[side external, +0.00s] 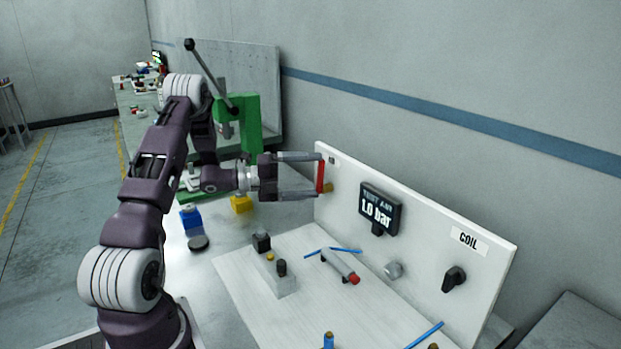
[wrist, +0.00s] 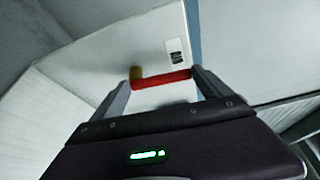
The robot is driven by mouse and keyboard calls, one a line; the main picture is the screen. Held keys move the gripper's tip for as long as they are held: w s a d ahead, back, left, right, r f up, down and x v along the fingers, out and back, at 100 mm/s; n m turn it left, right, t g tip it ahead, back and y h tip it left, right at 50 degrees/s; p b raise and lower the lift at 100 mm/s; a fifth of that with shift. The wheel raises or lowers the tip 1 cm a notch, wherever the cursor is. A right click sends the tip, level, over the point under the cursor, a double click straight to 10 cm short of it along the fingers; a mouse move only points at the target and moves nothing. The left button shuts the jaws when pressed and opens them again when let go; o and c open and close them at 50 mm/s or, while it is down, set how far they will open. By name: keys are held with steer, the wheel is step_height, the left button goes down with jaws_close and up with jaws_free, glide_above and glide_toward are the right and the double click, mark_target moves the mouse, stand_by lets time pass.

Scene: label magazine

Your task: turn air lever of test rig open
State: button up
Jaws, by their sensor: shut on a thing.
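The test rig is a white upright panel (side external: 420,205) with a white base board (side external: 235,270). Its air lever is a red bar (side external: 320,177) near the panel's left end, next to a brass fitting (side external: 329,187). In the wrist view the red lever (wrist: 162,80) spans between my fingertips, with the brass fitting (wrist: 136,73) at its left end. My gripper (side external: 318,176) is shut on the lever, one finger at each end of it. The lever stands about upright in the side view.
A black knob (side external: 454,279) sits under a "COIL" label on the panel. A cylinder with a red end (side external: 341,266) and blue tubes lies on the board. A green press (side external: 240,125) stands behind my arm. Yellow (side external: 241,204) and blue (side external: 190,218) blocks are on the bench.

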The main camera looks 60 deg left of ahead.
steer(key=shift+a+n, duration=0.2)
steer(key=shift+n, duration=0.3)
steer(key=shift+f, duration=0.1)
steer(key=o, duration=1.9)
steer(key=v, duration=0.7)
steer(key=shift+a+f, duration=0.1)
